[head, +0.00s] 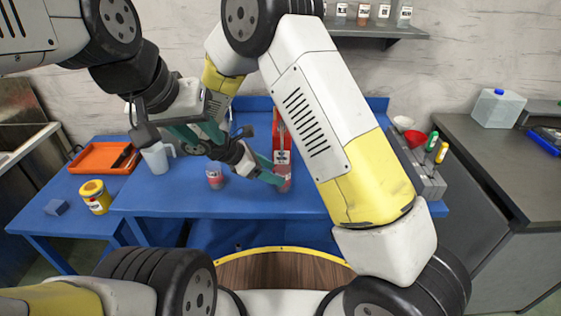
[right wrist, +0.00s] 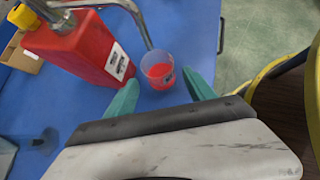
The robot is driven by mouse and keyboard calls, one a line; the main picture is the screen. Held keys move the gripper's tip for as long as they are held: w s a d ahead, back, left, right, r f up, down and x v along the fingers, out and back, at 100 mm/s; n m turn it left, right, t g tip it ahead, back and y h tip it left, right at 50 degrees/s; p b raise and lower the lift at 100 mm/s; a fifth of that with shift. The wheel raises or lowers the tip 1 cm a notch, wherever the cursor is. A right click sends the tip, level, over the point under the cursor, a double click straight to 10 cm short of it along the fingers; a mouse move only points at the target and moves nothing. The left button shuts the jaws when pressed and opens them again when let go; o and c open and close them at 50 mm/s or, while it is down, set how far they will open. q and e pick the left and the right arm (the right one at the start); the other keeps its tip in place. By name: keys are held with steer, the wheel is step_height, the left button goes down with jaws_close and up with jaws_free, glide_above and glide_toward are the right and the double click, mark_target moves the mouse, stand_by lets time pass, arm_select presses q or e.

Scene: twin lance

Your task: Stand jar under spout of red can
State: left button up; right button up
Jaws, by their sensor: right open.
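The red can (head: 277,135) stands at the back of the blue table. It also shows in the right wrist view (right wrist: 85,48) with its metal spout (right wrist: 136,20). A clear jar with red contents (right wrist: 158,71) stands upright beside the can, its rim close to the spout's end; it also shows in the head view (head: 285,184). My right gripper (right wrist: 162,92) is open, its teal fingers either side of the jar's near edge; contact is not clear. It also shows in the head view (head: 276,171). My left gripper (head: 200,138) looks open above the table, near a pitcher.
A second jar with pink contents (head: 214,179) stands left of my right gripper. The translucent pitcher (head: 155,159) is further left. An orange tray (head: 98,157), a yellow tin (head: 94,197) and a blue block (head: 56,207) are on the left table. The front of the middle table is clear.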

steer(key=v, duration=0.7)
steer(key=shift+a, duration=0.15)
